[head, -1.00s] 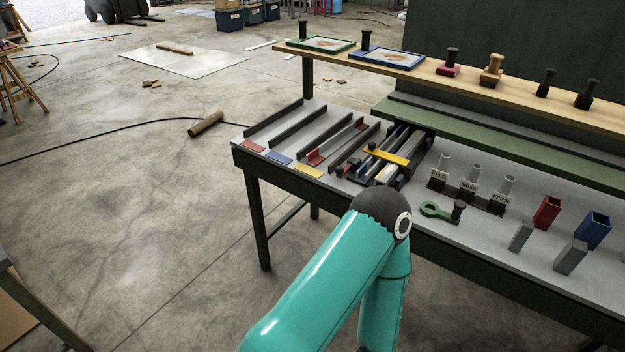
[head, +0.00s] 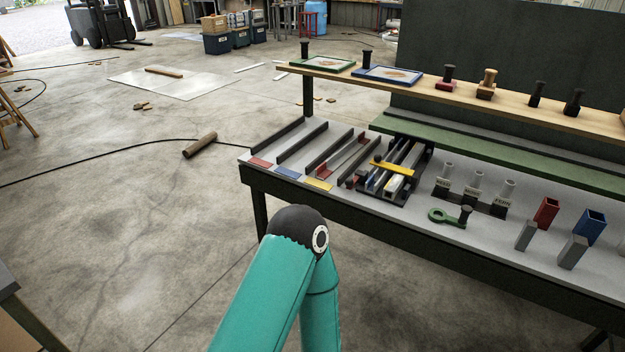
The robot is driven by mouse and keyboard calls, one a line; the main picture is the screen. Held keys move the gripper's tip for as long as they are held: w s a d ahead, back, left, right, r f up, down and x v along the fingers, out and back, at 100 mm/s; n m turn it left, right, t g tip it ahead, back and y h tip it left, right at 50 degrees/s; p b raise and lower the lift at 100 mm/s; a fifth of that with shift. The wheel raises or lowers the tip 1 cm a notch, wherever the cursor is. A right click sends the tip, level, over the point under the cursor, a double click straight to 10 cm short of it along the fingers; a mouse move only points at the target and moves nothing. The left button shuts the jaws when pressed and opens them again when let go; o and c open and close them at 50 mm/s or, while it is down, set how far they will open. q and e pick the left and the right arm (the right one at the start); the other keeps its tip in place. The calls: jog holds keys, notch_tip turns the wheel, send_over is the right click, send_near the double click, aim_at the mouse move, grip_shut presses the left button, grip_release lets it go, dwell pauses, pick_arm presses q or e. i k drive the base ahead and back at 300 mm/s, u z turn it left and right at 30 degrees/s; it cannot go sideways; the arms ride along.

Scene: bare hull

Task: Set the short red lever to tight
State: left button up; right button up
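I cannot clearly make out a short red lever or a mark for tight. A thin red piece (head: 330,167) lies in one of the dark-railed lanes on the left part of the grey workbench (head: 490,262). I cannot tell whether it is a lever. One teal arm of mine with a dark joint rises from the bottom centre, in front of the bench. Neither gripper shows.
A black frame with bars and a yellow crosspiece (head: 391,168) sits right of the lanes. A green ring-ended piece (head: 440,216), labelled holders, a red box (head: 545,213) and a blue box (head: 590,226) stand further right. A raised wooden shelf (head: 420,85) runs behind.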

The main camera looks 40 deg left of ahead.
aim_at(350, 182)
jog(key=u, duration=0.55)
jog(key=i, duration=1)
